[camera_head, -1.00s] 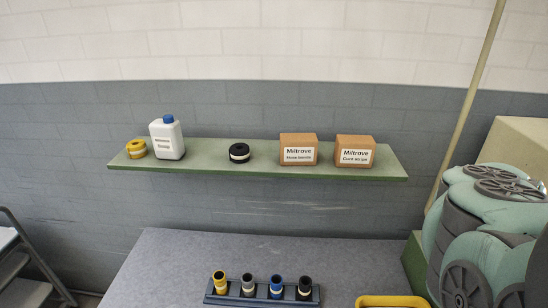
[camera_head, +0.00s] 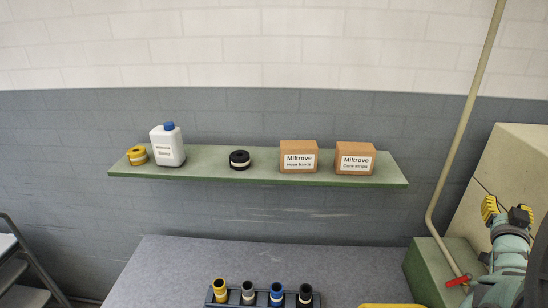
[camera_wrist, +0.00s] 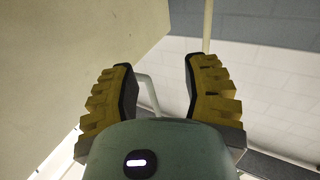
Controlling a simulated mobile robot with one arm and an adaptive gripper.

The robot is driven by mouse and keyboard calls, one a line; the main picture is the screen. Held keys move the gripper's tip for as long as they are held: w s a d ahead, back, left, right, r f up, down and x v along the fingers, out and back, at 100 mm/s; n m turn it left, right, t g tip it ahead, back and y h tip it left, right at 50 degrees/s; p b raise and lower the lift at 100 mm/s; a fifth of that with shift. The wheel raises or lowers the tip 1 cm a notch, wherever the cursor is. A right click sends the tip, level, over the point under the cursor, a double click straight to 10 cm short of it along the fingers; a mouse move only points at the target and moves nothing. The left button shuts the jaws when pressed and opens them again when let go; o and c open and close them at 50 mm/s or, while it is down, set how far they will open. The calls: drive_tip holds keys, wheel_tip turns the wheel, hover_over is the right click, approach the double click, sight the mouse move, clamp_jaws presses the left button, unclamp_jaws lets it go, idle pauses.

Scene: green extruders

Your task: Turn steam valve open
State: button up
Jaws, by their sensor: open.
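A small red valve handle (camera_head: 458,280) sits at the lower end of a pale pipe (camera_head: 465,125) beside a green and cream machine in the head view. It is the only valve-like part I see, and no label on it is readable. My gripper (camera_head: 506,208) is up and to the right of the handle, apart from it, with its yellow padded fingers pointing up. In the wrist view my gripper (camera_wrist: 160,75) is open and empty. A pale bent pipe (camera_wrist: 148,92) shows behind the gap between the fingers. The red handle does not show in the wrist view.
The machine's cream housing (camera_head: 510,170) stands close behind my gripper. A green shelf (camera_head: 205,160) on the wall holds boxes, a bottle and tape rolls. Below it, a grey table (camera_head: 180,265) carries a rack of coloured tubes and a yellow-rimmed tray (camera_head: 390,306).

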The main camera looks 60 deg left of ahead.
drive_tip(key=s+r+y, duration=0.1)
drive_tip(key=s+r+n+t, duration=0.1)
drive_tip(key=s+r+y, duration=0.1)
drive_tip(key=s, duration=0.1)
drive_tip(key=shift+s+a+n+y, duration=0.1)
drive_tip(key=shift+a+n+y, duration=0.2)
drive_tip(key=shift+a+n, duration=0.1)
drive_tip(key=shift+o, duration=0.3)
